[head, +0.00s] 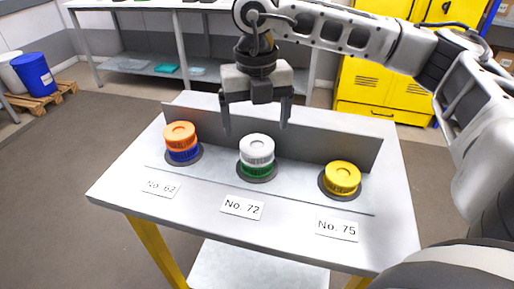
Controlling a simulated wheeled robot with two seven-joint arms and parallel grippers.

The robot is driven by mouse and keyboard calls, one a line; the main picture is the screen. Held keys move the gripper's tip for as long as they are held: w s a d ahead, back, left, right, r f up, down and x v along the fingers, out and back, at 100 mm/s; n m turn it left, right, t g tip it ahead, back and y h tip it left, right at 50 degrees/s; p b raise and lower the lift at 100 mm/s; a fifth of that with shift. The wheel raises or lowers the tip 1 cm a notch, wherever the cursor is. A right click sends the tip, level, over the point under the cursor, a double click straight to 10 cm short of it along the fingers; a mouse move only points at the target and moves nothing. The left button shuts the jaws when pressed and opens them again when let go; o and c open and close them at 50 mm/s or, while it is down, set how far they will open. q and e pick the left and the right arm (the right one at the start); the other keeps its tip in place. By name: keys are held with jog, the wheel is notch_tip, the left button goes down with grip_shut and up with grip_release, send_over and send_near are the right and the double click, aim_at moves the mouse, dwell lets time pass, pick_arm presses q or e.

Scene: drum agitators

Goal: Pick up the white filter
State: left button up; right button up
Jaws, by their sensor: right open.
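The white filter (257,147) is a ribbed round piece sitting on top of a green one (256,170), on a dark round base in the middle of the table, behind the label No. 72. My right gripper (256,123) points down above and slightly behind it in the picture, its two fingers spread to either side. It is open and empty, and the white filter appears apart from the fingers. My left gripper is not in view.
An orange piece on a blue one (180,137) stands to the left and yellow pieces (342,177) to the right. A grey upright panel (310,148) runs behind them. The table front (190,211) holds only labels.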

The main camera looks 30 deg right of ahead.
aim_at(258, 146)
jog(key=f, duration=0.3)
jog(key=shift+s+f+p, duration=0.35)
jog(key=shift+s+p, duration=0.05)
jog(key=shift+f, duration=0.5)
jog(key=c, duration=1.1)
jog(key=shift+o, duration=0.2)
